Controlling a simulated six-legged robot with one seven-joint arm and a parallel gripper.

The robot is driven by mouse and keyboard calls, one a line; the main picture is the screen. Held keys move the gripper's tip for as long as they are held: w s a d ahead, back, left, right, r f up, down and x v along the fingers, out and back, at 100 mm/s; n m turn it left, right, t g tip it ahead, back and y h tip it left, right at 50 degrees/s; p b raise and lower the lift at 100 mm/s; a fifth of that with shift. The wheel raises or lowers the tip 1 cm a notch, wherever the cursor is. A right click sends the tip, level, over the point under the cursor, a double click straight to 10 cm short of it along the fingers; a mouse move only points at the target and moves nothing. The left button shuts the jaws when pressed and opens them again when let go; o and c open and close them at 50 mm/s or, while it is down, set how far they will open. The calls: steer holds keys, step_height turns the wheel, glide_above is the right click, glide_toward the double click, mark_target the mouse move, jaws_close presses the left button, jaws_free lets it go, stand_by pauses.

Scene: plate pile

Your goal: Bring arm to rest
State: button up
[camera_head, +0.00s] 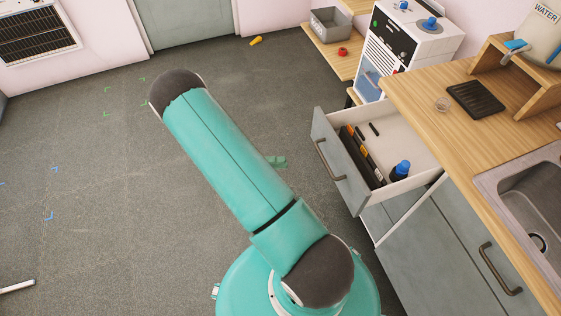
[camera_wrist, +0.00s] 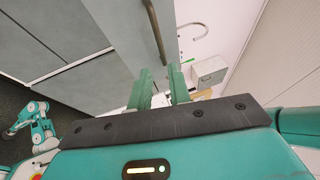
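My arm, teal with dark joints, reaches up and left from my body over the open floor in the head view. Its forearm and gripper are mostly hidden behind the upper link; a small teal piece shows just right of it. In the wrist view my gripper (camera_wrist: 161,78) shows two teal fingers, apart, with nothing between them. Grey cabinet fronts (camera_wrist: 70,30) and a bar handle (camera_wrist: 154,32) lie beyond the fingers.
An open drawer (camera_head: 328,165) with a blue-capped bottle (camera_head: 401,170) juts out right of my arm. The wooden counter (camera_head: 430,85) with a sink (camera_head: 530,190) runs along the right. The grey floor (camera_head: 90,190) at left is mostly clear.

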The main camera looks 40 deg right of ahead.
stand_by(0.3)
steer(key=s+a+r+m+t+y, duration=0.1)
steer(key=a+r+m+t+y, duration=0.3)
steer(key=a+r+m+t, duration=0.2)
steer(key=s+a+r+m+t+y, duration=0.1)
steer(key=a+r+m+t+y, duration=0.4)
steer(key=r+m, duration=0.6)
steer(key=s+a+r+m+t+y, duration=0.1)
steer(key=a+r+m+t+y, duration=0.3)
steer(key=a+r+m+t, duration=0.4)
step_height(320, 180, up, 7)
steer(key=shift+s+r+m+t+y, duration=0.1)
steer(key=shift+s+m+t+y, duration=0.3)
steer(key=shift+t, duration=0.1)
steer(key=shift+d, duration=0.1)
